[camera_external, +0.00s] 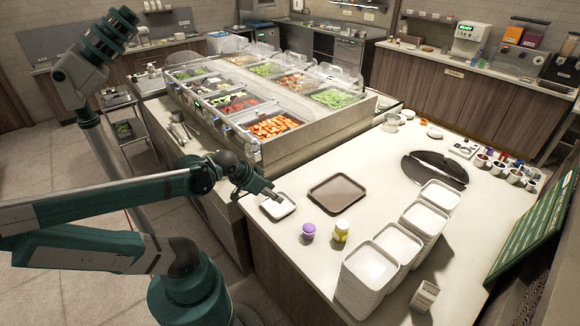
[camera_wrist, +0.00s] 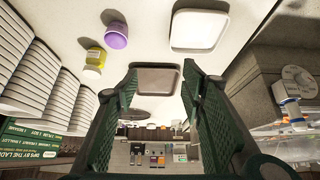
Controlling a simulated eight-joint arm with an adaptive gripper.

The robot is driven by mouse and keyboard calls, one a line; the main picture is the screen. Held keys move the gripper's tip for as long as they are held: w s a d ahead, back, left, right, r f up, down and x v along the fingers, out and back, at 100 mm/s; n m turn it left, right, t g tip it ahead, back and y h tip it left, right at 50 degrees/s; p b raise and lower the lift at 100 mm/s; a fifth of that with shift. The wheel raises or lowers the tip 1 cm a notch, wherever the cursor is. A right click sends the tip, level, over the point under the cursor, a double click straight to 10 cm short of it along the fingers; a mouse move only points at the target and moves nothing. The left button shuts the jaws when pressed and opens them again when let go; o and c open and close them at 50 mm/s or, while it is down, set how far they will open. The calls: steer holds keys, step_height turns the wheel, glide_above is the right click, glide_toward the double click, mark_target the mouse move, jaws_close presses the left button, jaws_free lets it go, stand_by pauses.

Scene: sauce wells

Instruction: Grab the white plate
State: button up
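A single square white plate (camera_external: 278,207) with rounded corners lies on the counter near its left edge. In the wrist view the plate (camera_wrist: 200,28) is at the top, right of centre, beyond the fingertips. My gripper (camera_external: 270,190) is close to the plate's far-left side in the external view. In the wrist view the two green fingers of my gripper (camera_wrist: 160,75) are spread apart with nothing held between them. Whether a finger touches the plate cannot be told.
A brown tray (camera_external: 337,194) lies right of the plate. A purple-lidded jar (camera_external: 309,232) and a yellow bottle (camera_external: 341,232) stand in front. Stacks of white square dishes (camera_external: 372,268) stand at the right. The raised food bar (camera_external: 290,150) is behind my gripper.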

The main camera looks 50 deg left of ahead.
steer(key=shift+o, duration=0.6)
steer(key=o, duration=1.8)
steer(key=shift+o, duration=0.2)
steer(key=shift+w, duration=0.1)
steer(key=w+a+f+m+g+p, duration=0.7)
steer(key=w+a+f+m, duration=0.3)
steer(key=m, duration=0.8)
step_height(320, 180, down, 2)
steer(key=shift+f+p, duration=0.2)
steer(key=shift+p, duration=0.25)
